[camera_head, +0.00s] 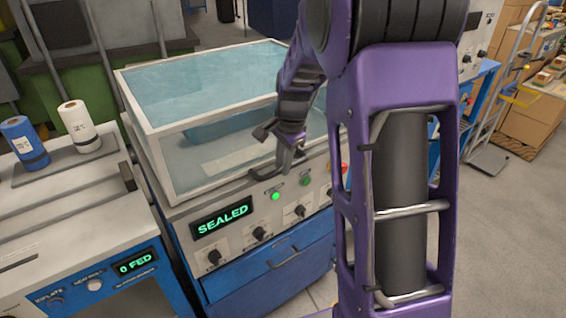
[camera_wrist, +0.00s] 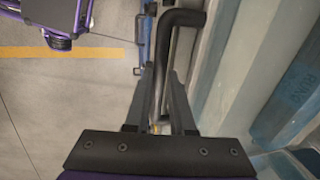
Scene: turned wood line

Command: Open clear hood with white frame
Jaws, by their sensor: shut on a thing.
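The clear hood with white frame (camera_head: 205,120) sits down over the machine, and I see no gap under its front edge. A blue block shows through its panes. My gripper (camera_head: 281,166) is at the hood's front edge. In the wrist view my gripper (camera_wrist: 160,72) is shut on a dark bent bar handle (camera_wrist: 184,17), with the bar running between the fingers. In the head view my gripper and arm hide most of the handle. The hood's clear side and pale frame show at the right of the wrist view.
Below the hood, the machine's panel has a green "SEALED" display (camera_head: 223,217), knobs, and a blue drawer (camera_head: 275,270). A feeder reading "0 FED" (camera_head: 135,261) stands left, with blue (camera_head: 24,141) and white rolls (camera_head: 79,126). Open floor and a hand truck (camera_head: 500,120) are right.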

